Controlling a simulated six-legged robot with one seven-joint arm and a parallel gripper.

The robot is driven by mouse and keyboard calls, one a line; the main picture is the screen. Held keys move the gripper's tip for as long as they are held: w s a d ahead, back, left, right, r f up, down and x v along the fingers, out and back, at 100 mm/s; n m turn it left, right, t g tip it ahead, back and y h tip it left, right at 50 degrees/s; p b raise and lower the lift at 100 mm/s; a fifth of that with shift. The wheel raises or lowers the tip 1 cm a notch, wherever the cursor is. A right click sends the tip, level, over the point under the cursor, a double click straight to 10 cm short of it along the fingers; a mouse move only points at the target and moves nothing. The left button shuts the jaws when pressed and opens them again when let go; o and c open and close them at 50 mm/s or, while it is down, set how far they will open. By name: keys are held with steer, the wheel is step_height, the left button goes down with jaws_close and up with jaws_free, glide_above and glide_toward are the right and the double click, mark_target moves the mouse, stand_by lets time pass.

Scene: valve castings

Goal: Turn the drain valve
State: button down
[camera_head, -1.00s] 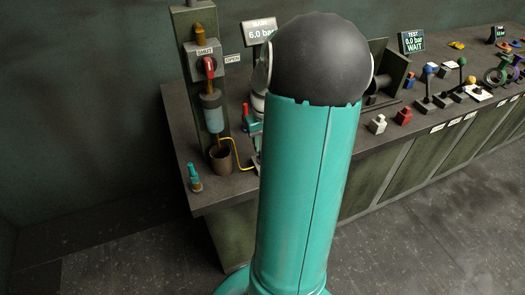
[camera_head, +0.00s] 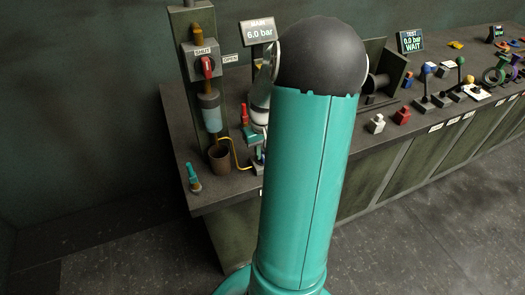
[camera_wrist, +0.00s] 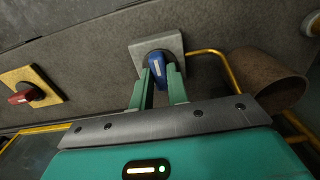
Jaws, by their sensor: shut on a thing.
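A blue valve handle (camera_wrist: 157,72) with a pale mark sits on a square grey plate (camera_wrist: 174,42) in the wrist view. A yellow pipe runs from beside it towards a brown cup (camera_wrist: 268,80). My gripper (camera_wrist: 161,70) is shut on the blue handle, one green finger on each side. The cup also shows in the head view (camera_head: 219,159), at the foot of a panel (camera_head: 187,85). Most of the blue valve and my gripper are hidden behind my arm in the head view.
A red handle (camera_wrist: 24,97) on a yellow plate lies left in the wrist view. In the head view, another red handle (camera_head: 207,67) has SHUT and OPEN labels. A display (camera_head: 259,31) reads MAIN 6.0 bar. A teal-topped piece (camera_head: 193,177) stands near the bench's left edge.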

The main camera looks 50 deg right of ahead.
steer(key=shift+m, duration=0.3)
steer(key=m, duration=0.3)
steer(key=shift+w, duration=0.1)
steer(key=m, duration=0.9)
steer(key=shift+m, duration=0.3)
steer(key=m, duration=0.4)
steer(key=shift+m, duration=0.3)
steer(key=c, duration=1.4)
jaws_free()
steer(key=shift+o, duration=0.2)
